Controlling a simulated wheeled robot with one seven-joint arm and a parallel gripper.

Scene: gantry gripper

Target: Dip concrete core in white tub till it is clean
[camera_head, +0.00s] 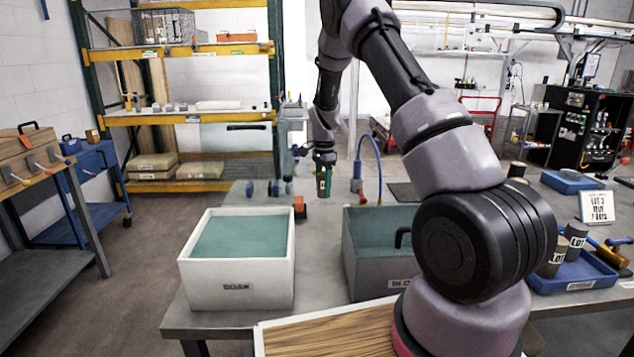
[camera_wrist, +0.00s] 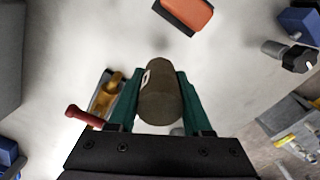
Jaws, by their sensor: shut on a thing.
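The white tub (camera_head: 236,294) labelled SOAK stands on the table left of centre, filled with greenish liquid. My gripper (camera_head: 324,188) hangs behind and to the right of the tub, over the table, not over the liquid. In the wrist view its two green fingers (camera_wrist: 158,92) are shut on a dark grey-brown concrete core (camera_wrist: 160,108) with a white label on its side. The core lies between the fingers, its round end facing the camera. In the head view the fingers mostly hide it. I cannot tell how dirty its surface is.
A grey tub (camera_head: 370,268) with similar liquid stands right of the white one, partly behind my arm. A blue hose (camera_head: 372,150) rises behind it. More labelled cores (camera_head: 575,238) stand at a blue tray (camera_head: 565,283) on the right. An orange block (camera_wrist: 187,12) lies ahead.

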